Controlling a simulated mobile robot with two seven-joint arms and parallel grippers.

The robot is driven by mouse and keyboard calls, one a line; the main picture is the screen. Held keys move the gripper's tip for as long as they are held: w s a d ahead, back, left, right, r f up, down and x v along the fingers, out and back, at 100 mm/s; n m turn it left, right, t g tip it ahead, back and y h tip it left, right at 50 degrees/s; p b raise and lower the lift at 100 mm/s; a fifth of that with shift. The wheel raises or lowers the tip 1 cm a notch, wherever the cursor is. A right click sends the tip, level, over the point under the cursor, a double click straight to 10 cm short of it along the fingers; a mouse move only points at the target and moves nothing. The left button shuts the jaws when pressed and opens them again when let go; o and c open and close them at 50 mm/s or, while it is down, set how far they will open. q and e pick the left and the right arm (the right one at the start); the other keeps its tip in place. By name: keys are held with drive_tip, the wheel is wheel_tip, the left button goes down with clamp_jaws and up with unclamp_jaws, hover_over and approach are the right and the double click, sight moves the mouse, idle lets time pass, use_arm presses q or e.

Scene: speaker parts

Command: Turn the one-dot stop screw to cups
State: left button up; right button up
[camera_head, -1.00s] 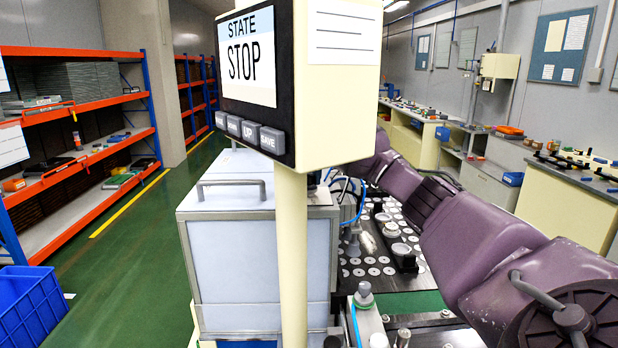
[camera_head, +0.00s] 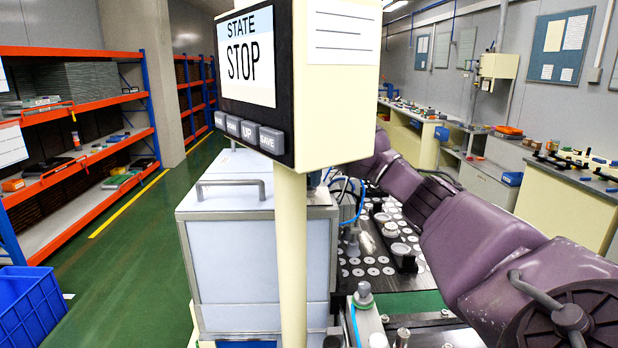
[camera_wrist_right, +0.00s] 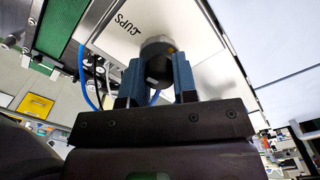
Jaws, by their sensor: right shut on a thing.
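The stop screw is a dark round knob (camera_wrist_right: 157,47) with a small yellowish mark on its right side, in the right wrist view. It stands against a pale plate (camera_wrist_right: 118,50) lettered CUPS; the lettering looks turned over in this view and lies left of the knob. My right gripper (camera_wrist_right: 158,70) has its two blue fingers on either side of the knob and is shut on it. In the head view my purple right arm reaches in from the right, and its gripper is hidden behind the sign box and post. My left gripper is in neither view.
A sign box reading STATE STOP (camera_head: 249,60) on a cream post (camera_head: 291,250) blocks the middle of the head view. Behind it is a white machine cabinet (camera_head: 240,255). A dark plate with pale discs (camera_head: 372,270) lies to its right. Blue tubes run beside the gripper.

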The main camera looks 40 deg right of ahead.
drive_tip(key=shift+d+r+m, duration=0.1)
drive_tip(key=shift+r+m, duration=0.1)
drive_tip(key=shift+m, duration=0.1)
drive_tip(key=o, duration=0.7)
drive_tip(key=shift+o, duration=1.1)
drive_tip(key=shift+f, duration=0.1)
